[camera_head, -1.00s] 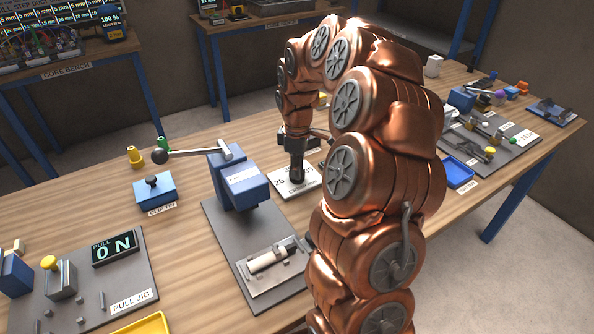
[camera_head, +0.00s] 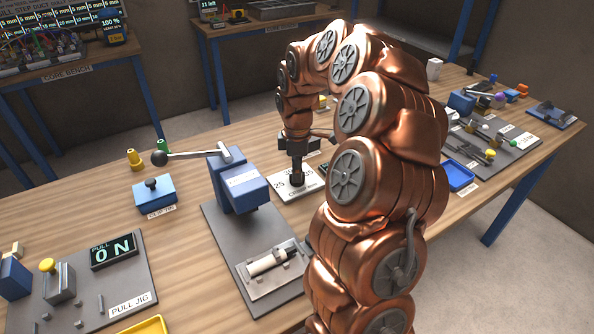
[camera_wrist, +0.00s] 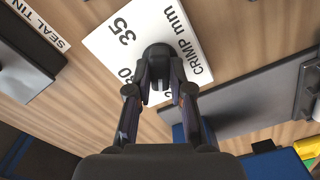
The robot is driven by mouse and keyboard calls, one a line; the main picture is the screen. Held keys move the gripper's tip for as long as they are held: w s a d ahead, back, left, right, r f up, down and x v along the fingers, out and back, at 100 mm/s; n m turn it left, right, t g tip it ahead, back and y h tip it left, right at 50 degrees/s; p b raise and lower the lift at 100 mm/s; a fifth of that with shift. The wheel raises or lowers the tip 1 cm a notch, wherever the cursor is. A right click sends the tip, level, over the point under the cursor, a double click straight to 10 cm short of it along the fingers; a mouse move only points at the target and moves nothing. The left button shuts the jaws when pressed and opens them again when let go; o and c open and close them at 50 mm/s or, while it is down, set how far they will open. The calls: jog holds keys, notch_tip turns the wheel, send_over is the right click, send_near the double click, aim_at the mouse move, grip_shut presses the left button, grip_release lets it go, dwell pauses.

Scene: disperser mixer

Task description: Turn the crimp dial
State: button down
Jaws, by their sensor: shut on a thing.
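The crimp dial is a dark knob on a white plate (camera_head: 290,194) with numbers, near the middle of the bench in the head view. In the wrist view the plate (camera_wrist: 112,42) reads "CRIMP mm" with "35" and other partly hidden numbers. The black knob (camera_wrist: 157,54) sits between my fingertips. My gripper (camera_head: 297,178) points down over the plate and is shut on the knob; it also fills the lower middle of the wrist view (camera_wrist: 159,88). The knob's pointer is hidden by the fingers.
A blue press (camera_head: 238,182) with a long lever stands just left of the dial on a grey base. A blue clip tin (camera_head: 154,193) and a pull jig (camera_head: 100,285) are farther left. A blue tray (camera_head: 458,176) lies right of my arm.

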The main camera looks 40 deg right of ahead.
jog(key=c, duration=1)
grip_release()
jog(key=shift+c, duration=0.2)
jog(key=shift+r, duration=0.1)
notch_tip(320, 180, up, 12)
jog(key=shift+a, duration=0.1)
jog(key=s+a+r+m+p, duration=0.1)
jog(key=s+a+m, duration=0.3)
jog(key=s+a, duration=0.95)
jog(key=s+a+f+m+g, duration=0.1)
jog(key=s+a+f+m, duration=0.1)
jog(key=s, duration=0.6)
jog(key=s+a+f+m+p, duration=0.1)
jog(key=s+a+f+m, duration=0.2)
jog(key=s, duration=0.6)
jog(key=shift+a+f+m+g, duration=0.25)
jog(key=shift+a+m+g, duration=0.15)
jog(key=shift+a+m, duration=0.7)
